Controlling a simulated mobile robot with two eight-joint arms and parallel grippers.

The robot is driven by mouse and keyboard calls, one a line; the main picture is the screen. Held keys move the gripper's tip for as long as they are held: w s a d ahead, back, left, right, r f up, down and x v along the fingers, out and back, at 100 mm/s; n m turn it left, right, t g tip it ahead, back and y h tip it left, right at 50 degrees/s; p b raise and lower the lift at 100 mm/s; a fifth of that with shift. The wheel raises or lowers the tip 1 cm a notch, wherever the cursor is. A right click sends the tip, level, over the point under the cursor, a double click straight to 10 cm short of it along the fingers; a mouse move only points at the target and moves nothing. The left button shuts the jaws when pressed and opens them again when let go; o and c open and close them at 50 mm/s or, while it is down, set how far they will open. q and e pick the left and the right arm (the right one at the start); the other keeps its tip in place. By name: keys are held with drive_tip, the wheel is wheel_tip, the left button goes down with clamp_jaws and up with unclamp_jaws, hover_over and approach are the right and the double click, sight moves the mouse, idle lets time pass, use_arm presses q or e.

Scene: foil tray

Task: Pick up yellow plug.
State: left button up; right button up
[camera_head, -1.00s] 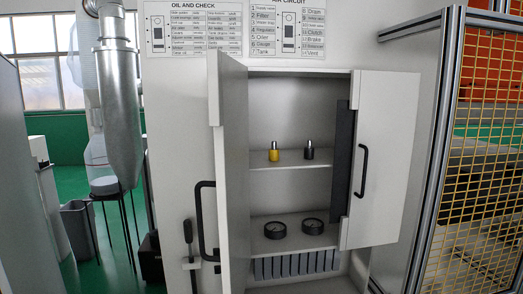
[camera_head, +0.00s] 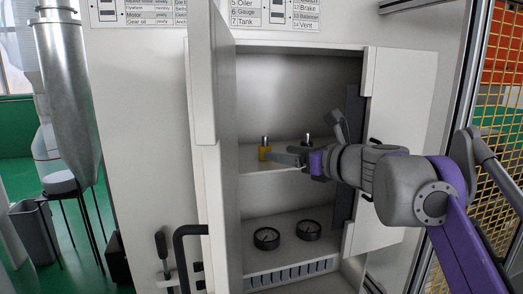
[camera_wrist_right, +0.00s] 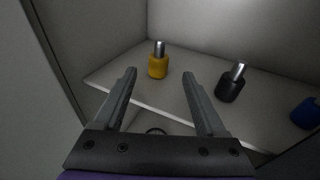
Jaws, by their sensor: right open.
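The yellow plug (camera_head: 265,151) stands upright on the cabinet's upper shelf, with a silver pin on top. In the right wrist view the yellow plug (camera_wrist_right: 158,64) stands beyond my fingertips, roughly in line with the gap between them. My right gripper (camera_head: 285,155) reaches into the cabinet from the right, close to the plug in the head view. In the wrist view my right gripper (camera_wrist_right: 158,80) is open, with nothing between its fingers. My left gripper is not in view.
A black plug (camera_wrist_right: 231,83) stands right of the yellow one, and a blue object (camera_wrist_right: 307,113) lies farther right. Two black rings (camera_head: 266,238) sit on the lower shelf. The open left cabinet door (camera_head: 216,130) and right door (camera_head: 395,110) flank the opening.

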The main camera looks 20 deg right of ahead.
sight(269, 150)
drive_tip(key=shift+x, duration=0.8)
drive_tip(key=x, duration=0.4)
drive_tip(key=shift+w+a+r+p, duration=0.1)
drive_tip(key=shift+w+a+p, duration=0.05)
drive_tip(key=shift+a+p, duration=0.15)
drive_tip(key=shift+w+a, duration=0.15)
drive_tip(key=shift+w, duration=0.3)
drive_tip(key=shift+s, duration=0.1)
clamp_jaws()
